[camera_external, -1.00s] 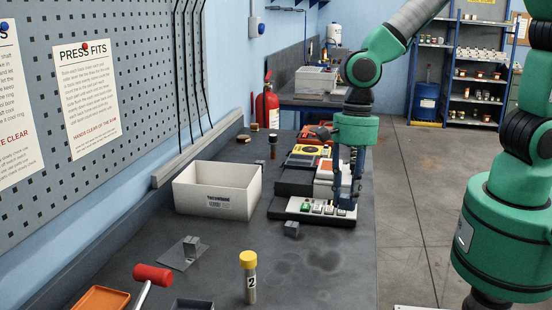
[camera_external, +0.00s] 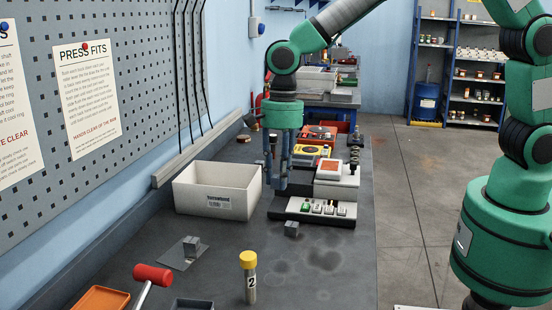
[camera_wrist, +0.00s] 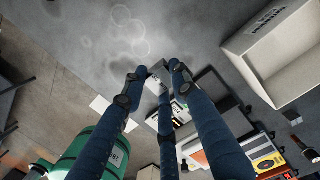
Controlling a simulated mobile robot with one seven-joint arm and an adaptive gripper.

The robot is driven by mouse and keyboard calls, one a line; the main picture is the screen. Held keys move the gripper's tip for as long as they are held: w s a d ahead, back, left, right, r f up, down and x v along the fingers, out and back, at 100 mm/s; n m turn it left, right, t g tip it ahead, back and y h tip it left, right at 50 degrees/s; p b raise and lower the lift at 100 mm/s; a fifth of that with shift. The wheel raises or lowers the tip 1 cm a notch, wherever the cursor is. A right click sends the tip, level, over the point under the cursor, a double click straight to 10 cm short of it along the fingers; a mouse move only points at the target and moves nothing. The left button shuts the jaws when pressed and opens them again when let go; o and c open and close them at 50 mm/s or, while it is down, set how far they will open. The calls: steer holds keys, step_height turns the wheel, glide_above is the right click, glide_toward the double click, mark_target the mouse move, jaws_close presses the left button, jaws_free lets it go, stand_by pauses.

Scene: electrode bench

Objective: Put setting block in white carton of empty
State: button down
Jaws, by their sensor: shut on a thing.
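My gripper (camera_external: 278,188) hangs over the bench, just right of the white carton and above the left end of the black button panel. In the wrist view its fingers (camera_wrist: 158,70) are closed around a small grey piece, the setting block (camera_wrist: 159,68), mostly hidden by the fingers. The held piece cannot be made out in the external view. The white carton (camera_external: 196,188) stands open on the bench near the wall, with a printed label on its front. It also shows at the upper right of the wrist view (camera_wrist: 250,58), where its visible inside looks bare.
A small grey block (camera_external: 291,229) lies before the button panel (camera_external: 318,208); another (camera_external: 191,245) is on a thin plate. A yellow-capped tube (camera_external: 249,278), red-headed hammer (camera_external: 153,275) and orange tray (camera_external: 100,299) are in front. Bench between carton and tube is clear.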

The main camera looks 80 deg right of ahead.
steer(key=w+d, duration=0.6)
steer(key=w, duration=0.5)
steer(key=h+b, duration=0.1)
steer(key=b, duration=0.1)
glide_toward(225, 198)
steer(key=w+d+r, duration=0.2)
steer(key=d, duration=0.3)
steer(key=shift+n, duration=0.4)
steer(key=f, duration=0.5)
steer(key=shift+w+d, duration=0.25)
steer(key=shift+w, duration=0.05)
steer(key=shift+f, duration=0.15)
steer(key=shift+f+b, duration=0.45)
steer(key=shift+f, duration=2.6)
steer(key=shift+f+b, duration=0.35)
steer(key=shift+f, duration=1.5)
steer(key=shift+f, duration=0.15)
